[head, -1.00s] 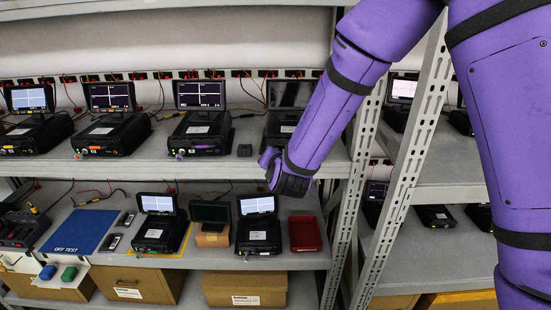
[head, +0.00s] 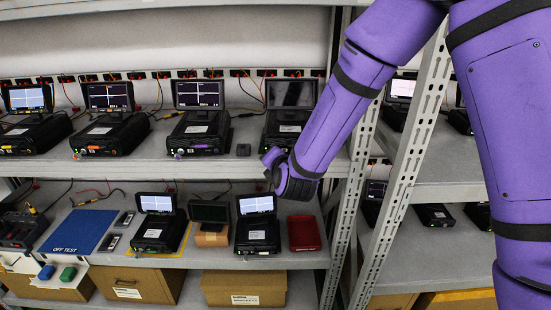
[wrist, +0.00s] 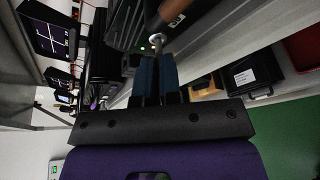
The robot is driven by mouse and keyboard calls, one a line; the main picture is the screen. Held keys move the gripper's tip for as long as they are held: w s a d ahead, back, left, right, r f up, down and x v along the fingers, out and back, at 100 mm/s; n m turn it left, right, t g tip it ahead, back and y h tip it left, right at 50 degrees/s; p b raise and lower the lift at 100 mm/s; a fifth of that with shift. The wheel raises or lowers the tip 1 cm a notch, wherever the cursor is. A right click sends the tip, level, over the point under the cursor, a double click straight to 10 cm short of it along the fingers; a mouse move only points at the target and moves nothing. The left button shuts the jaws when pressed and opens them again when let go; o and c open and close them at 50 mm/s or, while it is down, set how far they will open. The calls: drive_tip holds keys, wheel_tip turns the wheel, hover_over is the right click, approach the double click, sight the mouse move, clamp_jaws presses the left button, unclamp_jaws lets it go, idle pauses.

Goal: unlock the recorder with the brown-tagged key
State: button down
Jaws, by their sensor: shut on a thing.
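My gripper (head: 272,160) is in front of the upper shelf's edge, below the recorder with the dark screen (head: 288,122). In the wrist view my gripper (wrist: 156,72) has its blue fingers closed together on a thing mostly hidden between them. A brown piece (wrist: 176,12) with a small dark label, likely the key's tag, shows just beyond the fingertips. A round silver part (wrist: 157,39) sits at the fingertips; I cannot tell whether it is the key or a lock. A black recorder body (wrist: 128,24) is close beside it. Whether the key is in a lock cannot be seen.
Several recorders with lit screens stand left along the upper shelf (head: 50,165). A small black block (head: 243,150) lies beside the dark-screen recorder. Below are a recorder (head: 257,236), a red tray (head: 304,234) and a blue mat (head: 78,232). A rack post (head: 345,200) stands right of my gripper.

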drive_tip(key=c, duration=1.3)
unclamp_jaws()
drive_tip(key=v, duration=1.1)
drive_tip(key=shift+w, duration=0.1)
